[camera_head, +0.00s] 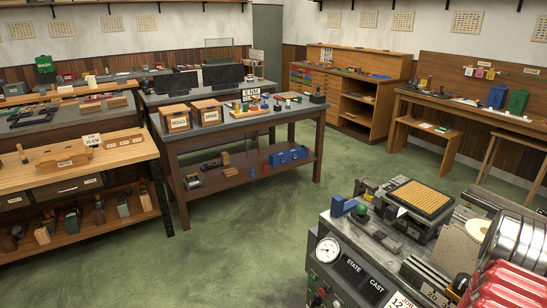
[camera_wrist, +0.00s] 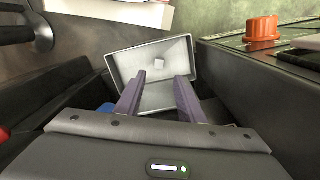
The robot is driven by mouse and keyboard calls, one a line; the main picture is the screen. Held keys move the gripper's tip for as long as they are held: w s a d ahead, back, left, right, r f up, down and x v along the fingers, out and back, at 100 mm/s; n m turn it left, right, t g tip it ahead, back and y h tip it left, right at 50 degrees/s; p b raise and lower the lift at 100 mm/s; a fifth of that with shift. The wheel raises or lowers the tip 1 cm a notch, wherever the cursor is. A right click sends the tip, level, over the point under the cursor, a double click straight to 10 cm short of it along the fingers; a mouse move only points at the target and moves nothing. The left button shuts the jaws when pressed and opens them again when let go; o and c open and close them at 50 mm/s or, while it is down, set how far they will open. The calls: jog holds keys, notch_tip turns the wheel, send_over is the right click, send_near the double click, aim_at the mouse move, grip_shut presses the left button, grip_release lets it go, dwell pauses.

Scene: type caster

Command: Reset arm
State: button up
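My gripper (camera_wrist: 162,77) shows in the wrist view with its two purple fingers spread apart and nothing between them. Beyond the fingertips is a shallow grey tray (camera_wrist: 118,62) with a lighter rim. My arm and gripper do not show in the head view.
An orange knob (camera_wrist: 263,29) sits on a dark surface right of the tray. In the head view, a machine (camera_head: 345,245) with a gauge stands at the front right. A wooden workbench (camera_head: 75,175) is at left, and green floor (camera_head: 240,235) lies open between.

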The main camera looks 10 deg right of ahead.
jog(key=s+a+r+n+g+y, duration=0.1)
jog(key=s+a+r+n+y, duration=0.15)
jog(key=a, duration=0.25)
jog(key=w+a+r+n+h, duration=0.1)
jog(key=w+a+r+n, duration=0.15)
jog(key=r, duration=0.55)
jog(key=w+a+r+n, duration=0.2)
jog(key=a+r+n, duration=0.15)
jog(key=r, duration=0.45)
jog(key=w+a+r+n+h, duration=0.1)
jog(key=w+a+r+n, duration=0.15)
jog(key=r, duration=0.55)
jog(key=s+a+r+n+t, duration=0.1)
jog(key=a+r+n+t, duration=0.5)
jog(key=a+r, duration=1.2)
notch_tip(320, 180, up, 4)
jog(key=shift+s+a+f+n+t, duration=0.2)
jog(key=shift+s+f+n+t, duration=0.05)
jog(key=shift+s+n+t, duration=0.05)
